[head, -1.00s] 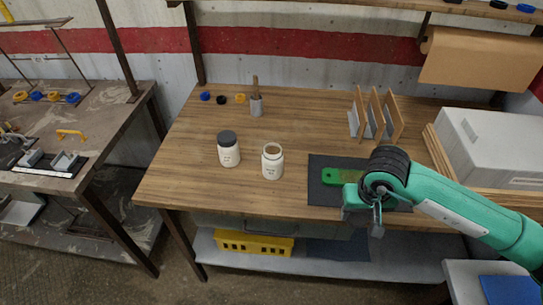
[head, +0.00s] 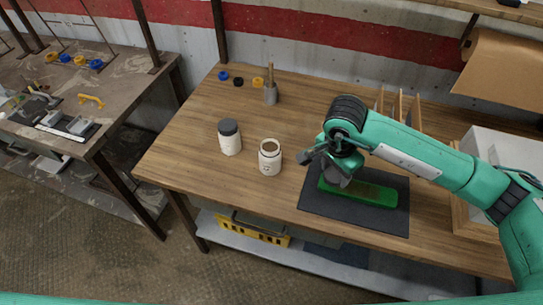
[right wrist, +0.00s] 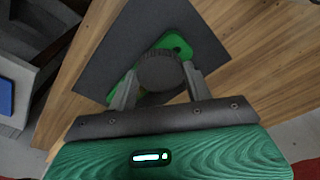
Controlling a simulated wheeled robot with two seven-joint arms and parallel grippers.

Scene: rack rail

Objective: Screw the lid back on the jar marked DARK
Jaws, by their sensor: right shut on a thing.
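An open white jar (head: 269,160) without a lid stands upright on the wooden table; its label is too small to read. A second white jar (head: 231,142) with a dark grey lid stands to its left, its label also unreadable. My right gripper (head: 333,160) is to the right of the open jar, above the dark mat. In the right wrist view, my right gripper (right wrist: 160,82) is shut on a round dark grey lid (right wrist: 160,69), held between its two fingers. The lid is hard to make out in the head view. My left gripper is not in view.
A green piece (head: 372,194) lies on the dark mat (head: 325,209). Small blue, black and yellow rings (head: 258,82) and a grey holder (head: 270,95) stand at the back. Upright wooden dividers (head: 402,105) are behind my right arm. The table's front left is clear.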

